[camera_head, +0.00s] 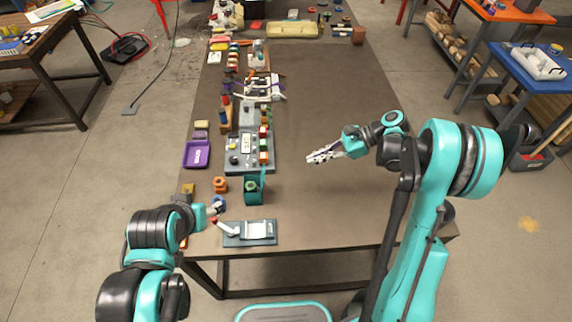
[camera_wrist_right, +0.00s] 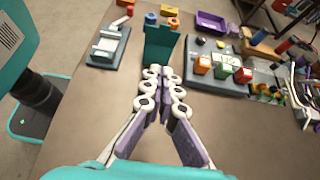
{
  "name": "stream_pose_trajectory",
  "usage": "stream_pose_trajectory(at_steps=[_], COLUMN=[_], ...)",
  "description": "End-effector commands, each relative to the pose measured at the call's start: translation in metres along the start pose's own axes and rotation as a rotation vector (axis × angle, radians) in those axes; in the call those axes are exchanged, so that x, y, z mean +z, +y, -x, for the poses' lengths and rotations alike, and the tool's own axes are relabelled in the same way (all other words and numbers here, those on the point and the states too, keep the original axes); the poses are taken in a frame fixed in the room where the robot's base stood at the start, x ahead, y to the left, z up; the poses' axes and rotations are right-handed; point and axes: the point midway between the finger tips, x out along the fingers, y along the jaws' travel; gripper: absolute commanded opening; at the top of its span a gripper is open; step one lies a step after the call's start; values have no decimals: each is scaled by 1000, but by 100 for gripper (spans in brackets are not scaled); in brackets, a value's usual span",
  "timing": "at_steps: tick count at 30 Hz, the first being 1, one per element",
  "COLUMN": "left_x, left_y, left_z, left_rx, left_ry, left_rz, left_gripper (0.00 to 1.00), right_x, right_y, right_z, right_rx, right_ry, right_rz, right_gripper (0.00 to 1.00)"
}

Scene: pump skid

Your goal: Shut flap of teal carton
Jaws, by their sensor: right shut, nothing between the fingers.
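The teal carton (camera_head: 252,197) stands near the table's front half, between the orange block and the bare table. Its flap (camera_head: 262,177) stands up at the carton's right side, so the carton is open. In the right wrist view the flap (camera_wrist_right: 160,38) faces the camera beyond the fingertips. My right gripper (camera_head: 309,158) is shut and empty, to the right of and beyond the carton, apart from it in the head view. Its fingers also show in the right wrist view (camera_wrist_right: 157,72). My left gripper (camera_head: 207,212) is at the table's left front edge, its fingers largely hidden.
A grey panel with coloured blocks (camera_head: 240,160) stands just beyond the carton. A grey base with a red-tipped lever (camera_head: 259,239) lies in front of it. A purple tray (camera_head: 185,155) and orange block (camera_head: 220,184) are to the left. The table's right half is clear.

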Motion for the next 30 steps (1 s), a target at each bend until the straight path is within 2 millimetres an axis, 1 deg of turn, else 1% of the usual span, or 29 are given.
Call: stream_pose_trajectory(at_steps=[5, 8, 15, 17, 18, 21, 24, 30], left_x=[3, 5, 12, 13, 13, 14, 14, 15], left_y=[0, 0, 0, 0, 0, 0, 0, 0], left_z=[-4, -7, -16, -18, -18, -19, -20, -20], left_rx=[0, 0, 0, 0, 0, 0, 0, 0], left_ry=[0, 0, 0, 0, 0, 0, 0, 0], left_rz=[0, 0, 0, 0, 0, 0, 0, 0], left_gripper=[58, 58, 58, 58, 58, 58, 58, 58], right_x=[-1, -2, -2, -2, 4, 16, 23, 28], right_y=[0, 0, 0, 0, 0, 1, 0, 0], right_z=[-19, -39, -91, -102, -107, -116, -123, -128], right_rx=[3, 4, 3, 3, 3, 3, 1, 0], right_ry=[-3, -3, -2, -2, -2, -2, -1, -1], right_rz=[-3, -1, -1, -1, 0, -1, -2, -2], right_gripper=[0, 0, 0, 0, 0, 0, 0, 0])
